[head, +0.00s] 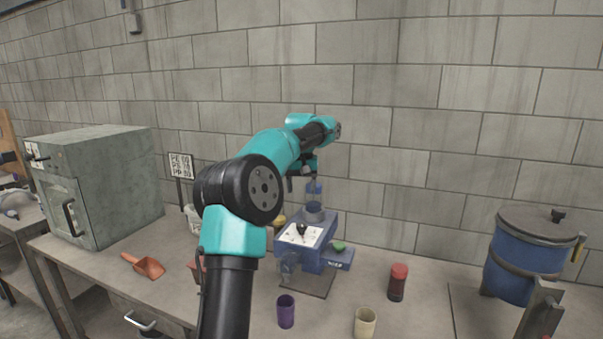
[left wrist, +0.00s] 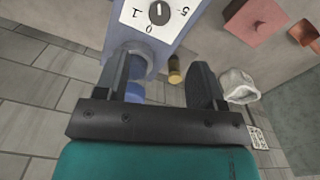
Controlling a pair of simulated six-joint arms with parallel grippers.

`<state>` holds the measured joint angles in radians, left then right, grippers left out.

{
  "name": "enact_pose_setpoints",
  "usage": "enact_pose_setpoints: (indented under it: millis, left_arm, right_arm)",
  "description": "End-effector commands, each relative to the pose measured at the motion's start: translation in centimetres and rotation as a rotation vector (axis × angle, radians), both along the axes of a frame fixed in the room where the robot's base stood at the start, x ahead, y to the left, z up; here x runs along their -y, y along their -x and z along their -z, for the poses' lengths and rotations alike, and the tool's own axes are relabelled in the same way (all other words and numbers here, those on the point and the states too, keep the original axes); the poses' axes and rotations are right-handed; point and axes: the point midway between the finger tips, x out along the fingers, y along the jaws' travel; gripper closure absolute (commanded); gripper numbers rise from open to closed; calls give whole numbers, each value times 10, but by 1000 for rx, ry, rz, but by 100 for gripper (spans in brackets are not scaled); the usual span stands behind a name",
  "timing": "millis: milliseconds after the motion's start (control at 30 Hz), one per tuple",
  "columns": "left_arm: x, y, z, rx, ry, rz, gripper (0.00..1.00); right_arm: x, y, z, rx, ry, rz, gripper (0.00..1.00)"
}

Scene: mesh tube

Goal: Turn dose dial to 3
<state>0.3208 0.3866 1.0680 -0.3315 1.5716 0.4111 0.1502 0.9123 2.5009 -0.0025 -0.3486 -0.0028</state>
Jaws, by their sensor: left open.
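The dose dial (head: 301,231) is a dark knob on the white panel (head: 290,238) of a blue machine (head: 327,250) on the bench. In the left wrist view the dial (left wrist: 159,13) is at the top edge, with 0, 1 and 5 legible around it; I cannot tell which number it points to. My left gripper (head: 302,176) is above the machine, near its clear blue hopper, apart from the dial. In the left wrist view my left gripper (left wrist: 160,68) has its fingers spread, with nothing held. My right gripper is not in view.
A purple cup (head: 286,311), a cream cup (head: 365,323) and a red-capped jar (head: 397,283) stand in front of the machine. A blue lidded drum (head: 522,262) stands at right. An orange scoop (head: 145,266) and a grey oven (head: 98,182) are at left.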

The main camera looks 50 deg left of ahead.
Motion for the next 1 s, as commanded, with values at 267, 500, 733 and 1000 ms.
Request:
enact_pose_setpoints:
  millis: [267, 500, 733, 1000]
  left_arm:
    - [0, -1, -38, 0, 0, 1, 37]
    - [0, 0, -47, -1, 1, 0, 37]
    - [0, 0, -47, -1, 1, 0, 37]
    - [3, -3, -43, -2, 4, 8, 37]
  right_arm:
    - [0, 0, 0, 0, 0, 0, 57]
    - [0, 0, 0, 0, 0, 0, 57]
    - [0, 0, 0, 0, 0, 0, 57]
    - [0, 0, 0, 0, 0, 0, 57]
